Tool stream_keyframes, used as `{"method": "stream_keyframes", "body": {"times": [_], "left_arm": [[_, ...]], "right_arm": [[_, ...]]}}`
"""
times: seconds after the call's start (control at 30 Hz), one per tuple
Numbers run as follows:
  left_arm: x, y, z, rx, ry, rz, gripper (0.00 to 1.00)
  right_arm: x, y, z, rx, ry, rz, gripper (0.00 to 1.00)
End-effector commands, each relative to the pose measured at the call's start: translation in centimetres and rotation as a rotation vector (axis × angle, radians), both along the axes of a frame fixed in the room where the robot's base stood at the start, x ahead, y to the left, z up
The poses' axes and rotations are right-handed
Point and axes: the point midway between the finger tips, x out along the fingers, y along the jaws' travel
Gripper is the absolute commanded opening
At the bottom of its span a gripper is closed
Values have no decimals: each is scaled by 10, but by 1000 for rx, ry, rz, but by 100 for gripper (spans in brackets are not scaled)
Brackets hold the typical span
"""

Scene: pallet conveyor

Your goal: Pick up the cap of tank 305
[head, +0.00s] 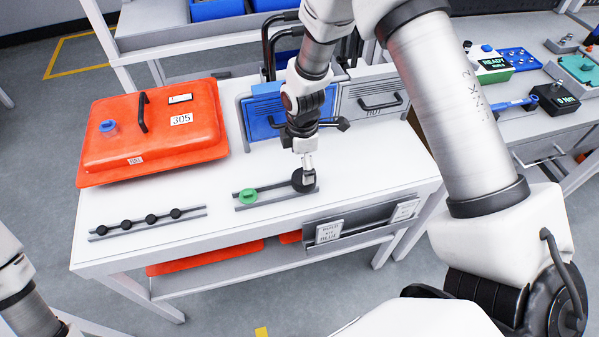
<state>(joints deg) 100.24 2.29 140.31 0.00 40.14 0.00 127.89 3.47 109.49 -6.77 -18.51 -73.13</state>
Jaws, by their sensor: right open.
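The orange tank (160,165) with a 305 label (182,119) lies flat on the left of the white table. A blue cap (108,126) sits on its top at the left, and a black handle (142,112) stands beside it. My right gripper (306,178) is away from the tank, low over the grey rail at the table's middle. It is open, at a round black piece (299,184) that it partly covers; I cannot tell whether they touch. Only a link of my left arm shows at the lower left edge; its gripper is out of view.
A green cap (249,195) sits on the same short rail (272,199). Another rail (150,226) with several black knobs lies in front of the tank. Blue (262,112) and grey (372,100) cases stand behind my right gripper. The table's right part is clear.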

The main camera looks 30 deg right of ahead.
Motion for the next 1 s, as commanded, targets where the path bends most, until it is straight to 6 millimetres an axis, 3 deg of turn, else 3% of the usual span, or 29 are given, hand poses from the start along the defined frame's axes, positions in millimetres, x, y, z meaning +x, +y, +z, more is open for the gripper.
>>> {"method": "stream_keyframes", "body": {"times": [0.27, 0.5, 0.67, 0.7, 1.0], "left_arm": [[0, 0, 16, 0, 1, 0, 40], [0, 0, 15, 0, 1, 0, 40], [0, 0, 15, 0, 1, 0, 40], [0, 0, 15, 0, 1, 0, 40], [0, 0, 15, 0, 1, 0, 40]], "right_arm": [[-4, 1, -44, -1, 2, -1, 95], [-3, 1, -49, 0, -2, -2, 95], [-3, 1, -49, 0, -1, -2, 38], [-3, 1, -49, 0, -1, -2, 31], [-3, 1, -49, 0, -1, -3, 31]]}}
